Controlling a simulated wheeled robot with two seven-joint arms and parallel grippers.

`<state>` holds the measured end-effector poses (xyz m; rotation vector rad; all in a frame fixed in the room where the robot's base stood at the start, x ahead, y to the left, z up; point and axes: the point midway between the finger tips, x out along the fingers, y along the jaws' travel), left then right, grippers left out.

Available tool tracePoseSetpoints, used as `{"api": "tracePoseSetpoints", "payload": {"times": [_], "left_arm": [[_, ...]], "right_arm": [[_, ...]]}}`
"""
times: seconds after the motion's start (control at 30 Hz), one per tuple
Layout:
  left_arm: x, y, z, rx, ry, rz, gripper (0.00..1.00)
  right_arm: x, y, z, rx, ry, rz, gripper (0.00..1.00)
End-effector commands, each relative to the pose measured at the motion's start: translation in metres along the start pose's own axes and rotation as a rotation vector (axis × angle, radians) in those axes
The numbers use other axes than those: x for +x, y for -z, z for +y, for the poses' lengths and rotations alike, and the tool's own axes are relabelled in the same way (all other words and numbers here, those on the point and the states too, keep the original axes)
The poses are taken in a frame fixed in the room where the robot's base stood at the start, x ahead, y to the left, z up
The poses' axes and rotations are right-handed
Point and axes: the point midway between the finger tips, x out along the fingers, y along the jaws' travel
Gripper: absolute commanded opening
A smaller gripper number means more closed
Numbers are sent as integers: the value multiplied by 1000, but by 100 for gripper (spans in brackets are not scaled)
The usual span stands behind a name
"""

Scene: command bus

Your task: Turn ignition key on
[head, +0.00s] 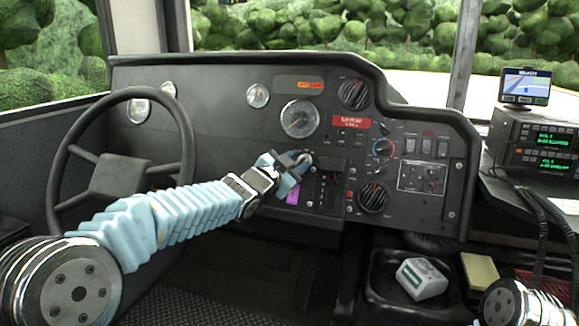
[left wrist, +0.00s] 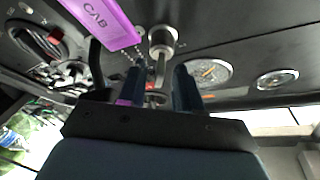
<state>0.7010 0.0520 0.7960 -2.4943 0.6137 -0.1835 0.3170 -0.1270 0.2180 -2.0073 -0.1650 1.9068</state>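My left gripper (head: 290,163) is at the switch. In the left wrist view its two dark fingers (left wrist: 160,84) are apart, with the key-like piece seen between them. Contact cannot be told. My right gripper is out of view.
The steering wheel (head: 122,170) stands left, behind my left arm. Knobs and switches (head: 384,147) fill the panel to the right. A radio stack (head: 535,145) and small screen (head: 526,86) are far right. A tray (head: 385,290) holds a white box (head: 422,278).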

Motion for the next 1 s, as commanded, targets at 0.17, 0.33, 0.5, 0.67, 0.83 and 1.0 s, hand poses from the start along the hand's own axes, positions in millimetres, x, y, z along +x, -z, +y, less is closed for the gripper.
{"api": "tracePoseSetpoints", "payload": {"times": [0.17, 0.33, 0.5, 0.67, 0.83, 1.0], "left_arm": [[-25, -1, 0, -1, 1, 0, 34], [-68, -1, -1, -2, 3, 1, 34], [-106, 0, -1, 0, 2, 2, 34], [-128, 0, -1, -1, 2, 3, 34], [-136, 0, 0, 0, 1, 2, 34], [-136, 0, 0, 0, 1, 2, 34]], "right_arm": [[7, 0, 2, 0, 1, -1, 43], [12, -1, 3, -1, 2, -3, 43], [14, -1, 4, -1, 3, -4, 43], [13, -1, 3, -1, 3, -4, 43], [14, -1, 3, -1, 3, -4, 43], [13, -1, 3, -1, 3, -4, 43]]}}
